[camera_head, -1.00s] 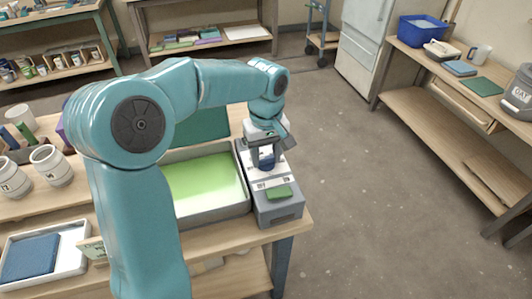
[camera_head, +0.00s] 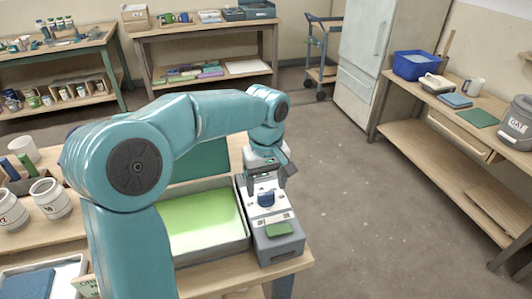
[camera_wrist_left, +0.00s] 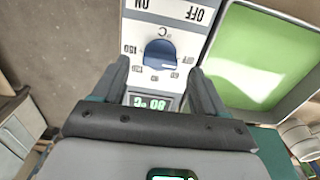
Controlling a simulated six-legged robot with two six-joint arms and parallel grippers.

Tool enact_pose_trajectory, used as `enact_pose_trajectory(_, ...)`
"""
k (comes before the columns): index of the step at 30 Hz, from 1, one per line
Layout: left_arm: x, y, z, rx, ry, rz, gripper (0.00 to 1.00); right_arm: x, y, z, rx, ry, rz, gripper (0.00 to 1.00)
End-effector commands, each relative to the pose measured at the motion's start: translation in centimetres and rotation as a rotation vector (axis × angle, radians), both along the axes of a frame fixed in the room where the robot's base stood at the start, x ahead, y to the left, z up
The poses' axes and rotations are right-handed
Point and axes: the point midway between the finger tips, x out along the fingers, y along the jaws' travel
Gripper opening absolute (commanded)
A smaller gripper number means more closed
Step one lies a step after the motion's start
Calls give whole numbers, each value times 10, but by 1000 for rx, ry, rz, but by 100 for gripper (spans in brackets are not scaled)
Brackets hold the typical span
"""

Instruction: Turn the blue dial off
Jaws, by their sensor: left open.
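The blue dial (camera_head: 266,199) sits on the sloped light top of a grey control unit (camera_head: 281,248) at the table's right end. In the left wrist view the dial (camera_wrist_left: 160,54) shows upside down with a printed scale, an OFF mark and numbers such as 150 around it. A small green display (camera_wrist_left: 148,103) there reads about 80 °C. I cannot tell the dial's exact setting. My left gripper (camera_head: 267,184) is open and empty, just above and behind the dial. In the wrist view its fingers (camera_wrist_left: 161,78) flank the near side of the dial, apart from it.
A tray of green glaze (camera_head: 205,222) stands directly left of the unit. A green block (camera_head: 279,230) is on the unit's front, near ON/OFF lettering. White numbered cups (camera_head: 50,198) stand at the left. The floor to the right is clear.

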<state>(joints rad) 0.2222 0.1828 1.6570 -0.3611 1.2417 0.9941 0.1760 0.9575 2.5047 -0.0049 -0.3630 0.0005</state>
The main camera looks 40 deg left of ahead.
Motion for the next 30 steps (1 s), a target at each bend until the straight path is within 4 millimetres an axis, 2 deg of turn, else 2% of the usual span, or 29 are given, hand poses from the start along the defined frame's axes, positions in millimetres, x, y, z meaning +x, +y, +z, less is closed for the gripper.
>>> enact_pose_trajectory(1, 1, 0, 16, 1, -7, 0, 72, 0, 0, 5, 0, 0, 0, 0)
enact_pose_trajectory(9, 1, 0, 89, 2, -5, 0, 72, 0, 0, 19, 0, 0, 0, 0)
enact_pose_trajectory(15, 1, 0, 125, 2, -5, 0, 72, 0, 0, 27, 0, 0, 0, 0)
enact_pose_trajectory(21, 0, 0, 137, 1, -3, -1, 72, 0, 0, 29, 0, 0, 0, 0)
enact_pose_trajectory(30, 0, 0, 137, 1, -2, 0, 72, 0, 0, 29, 0, 0, 0, 0)
